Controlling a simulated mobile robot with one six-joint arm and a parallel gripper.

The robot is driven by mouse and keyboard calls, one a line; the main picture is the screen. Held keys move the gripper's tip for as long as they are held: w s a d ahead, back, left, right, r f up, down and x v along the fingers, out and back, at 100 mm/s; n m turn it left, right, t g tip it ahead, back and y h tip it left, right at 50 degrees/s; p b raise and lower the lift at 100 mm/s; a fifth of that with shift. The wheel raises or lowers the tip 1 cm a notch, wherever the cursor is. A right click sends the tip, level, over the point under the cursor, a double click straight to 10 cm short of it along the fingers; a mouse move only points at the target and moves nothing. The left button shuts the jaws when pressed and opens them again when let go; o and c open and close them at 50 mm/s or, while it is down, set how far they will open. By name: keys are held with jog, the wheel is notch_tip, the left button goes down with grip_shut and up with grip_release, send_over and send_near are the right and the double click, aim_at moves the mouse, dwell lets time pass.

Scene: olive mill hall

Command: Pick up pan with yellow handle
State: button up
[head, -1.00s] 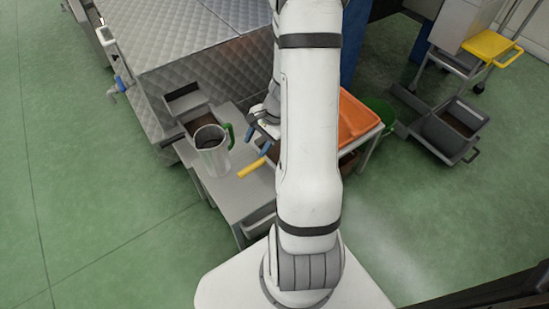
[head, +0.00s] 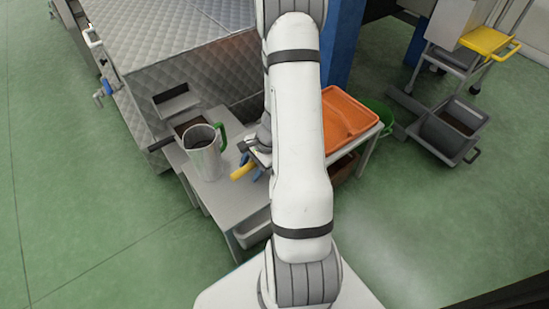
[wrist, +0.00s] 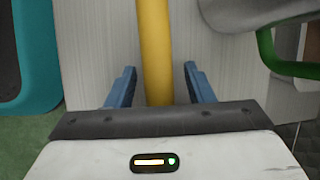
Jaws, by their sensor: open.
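The yellow handle (head: 243,171) of the pan shows on the grey table (head: 222,203); the pan's body is hidden behind my arm. In the wrist view the handle (wrist: 155,50) runs up the middle as a thick yellow bar. My gripper (wrist: 159,85) is open, with one blue finger on each side of the handle and a gap visible on both sides. In the head view my gripper (head: 248,165) is at the handle, partly covered by my arm.
A metal jug with a green handle (head: 203,158) stands close left of the pan handle. An orange tray (head: 345,122) and green bucket (head: 380,118) are on the right. The quilted metal machine (head: 195,60) stands behind. A teal-edged thing (wrist: 42,60) shows in the wrist view.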

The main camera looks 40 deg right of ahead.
jog(key=shift+c, duration=0.3)
grip_shut()
jog(key=shift+r, duration=0.1)
